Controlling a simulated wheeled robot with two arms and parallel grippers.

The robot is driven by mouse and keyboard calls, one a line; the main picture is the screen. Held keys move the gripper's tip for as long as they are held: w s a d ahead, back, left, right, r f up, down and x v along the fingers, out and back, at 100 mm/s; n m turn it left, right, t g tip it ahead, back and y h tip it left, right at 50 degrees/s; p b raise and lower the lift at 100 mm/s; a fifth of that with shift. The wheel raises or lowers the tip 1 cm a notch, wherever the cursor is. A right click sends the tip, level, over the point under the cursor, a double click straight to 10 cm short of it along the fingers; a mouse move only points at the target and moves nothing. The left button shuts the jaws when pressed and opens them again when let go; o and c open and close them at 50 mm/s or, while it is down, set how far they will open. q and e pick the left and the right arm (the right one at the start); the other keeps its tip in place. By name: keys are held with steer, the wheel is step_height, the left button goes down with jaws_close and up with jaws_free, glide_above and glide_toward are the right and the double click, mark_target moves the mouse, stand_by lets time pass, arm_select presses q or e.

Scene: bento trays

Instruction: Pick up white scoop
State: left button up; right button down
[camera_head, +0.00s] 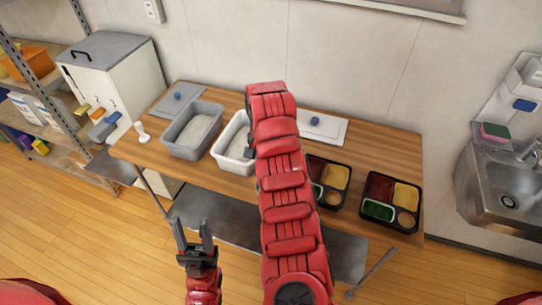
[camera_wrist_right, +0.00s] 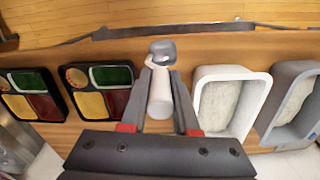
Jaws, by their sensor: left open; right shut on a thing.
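A white scoop (camera_wrist_right: 160,95) with a pale handle and a greyish scoop end shows in the right wrist view. My right gripper (camera_wrist_right: 161,80) is shut on its handle, with a finger on each side. In the head view my red right arm hides this gripper and the held scoop. Another small white scoop-like utensil (camera_head: 142,132) stands at the table's left end, left of the grey tub. My left gripper (camera_head: 193,235) is open and empty, low in front of the table.
On the wooden table (camera_head: 385,135) stand a grey tub (camera_head: 172,149), a white tub (camera_head: 222,161) and two black bento trays (camera_head: 366,216). Lids with blue knobs lie behind. A sink (camera_head: 490,190) is at the right, a shelf (camera_head: 45,95) at the left.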

steer(key=s+a+p, duration=0.3)
steer(key=s+p, duration=0.4)
steer(key=shift+s+a+r, duration=0.25)
steer(key=shift+r, duration=0.1)
stand_by(0.4)
